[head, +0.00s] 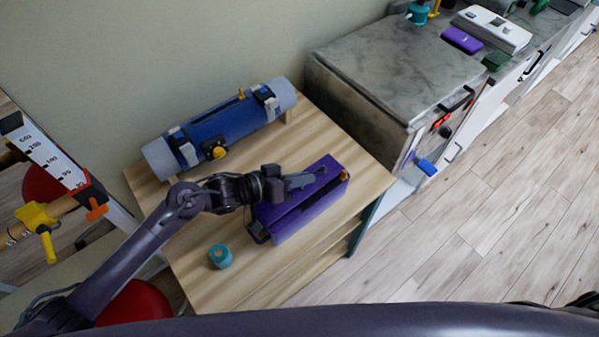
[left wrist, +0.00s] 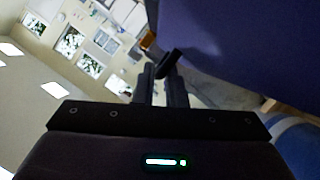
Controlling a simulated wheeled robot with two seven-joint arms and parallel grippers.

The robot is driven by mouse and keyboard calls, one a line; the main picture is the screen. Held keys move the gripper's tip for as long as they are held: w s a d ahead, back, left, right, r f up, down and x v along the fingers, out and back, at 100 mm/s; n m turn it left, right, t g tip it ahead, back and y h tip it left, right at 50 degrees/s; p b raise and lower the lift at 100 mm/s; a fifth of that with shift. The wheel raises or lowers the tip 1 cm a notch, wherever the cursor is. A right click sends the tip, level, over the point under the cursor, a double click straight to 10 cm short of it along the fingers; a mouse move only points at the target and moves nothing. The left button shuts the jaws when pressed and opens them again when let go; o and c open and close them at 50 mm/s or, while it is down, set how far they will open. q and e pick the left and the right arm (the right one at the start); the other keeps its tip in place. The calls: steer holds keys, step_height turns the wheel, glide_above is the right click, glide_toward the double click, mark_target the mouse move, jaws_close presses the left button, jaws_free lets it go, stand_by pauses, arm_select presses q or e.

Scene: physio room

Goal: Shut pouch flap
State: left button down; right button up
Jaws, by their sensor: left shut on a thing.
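The purple pouch (head: 306,212) lies on the light wooden table, box-shaped, with a dark gap running along its top. Its flap (head: 325,171) shows as a purple panel along the far side. My left gripper (head: 308,179) reaches over the pouch from the left, its fingers at the flap. In the left wrist view the fingers (left wrist: 166,86) are shut on a small dark tab (left wrist: 169,63) beside a large purple surface (left wrist: 240,45). The gripper hides part of the flap, and I cannot tell exactly how the tab joins it. My right gripper is not in view.
The wooden table (head: 187,250) also bears a blue roll with grey ends (head: 228,122) at the back and a teal tape roll (head: 220,256) in front. A grey-topped cabinet (head: 400,65) stands close at the right. Open floor (head: 470,230) lies right of the table.

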arm_select(q)
steer(key=shift+f, duration=0.15)
stand_by(0.3)
steer(key=c, duration=1.5)
jaws_free()
steer(key=shift+w, duration=0.1)
steer(key=shift+b+v, duration=0.6)
steer(key=shift+v, duration=3.3)
steer(key=shift+d, duration=0.1)
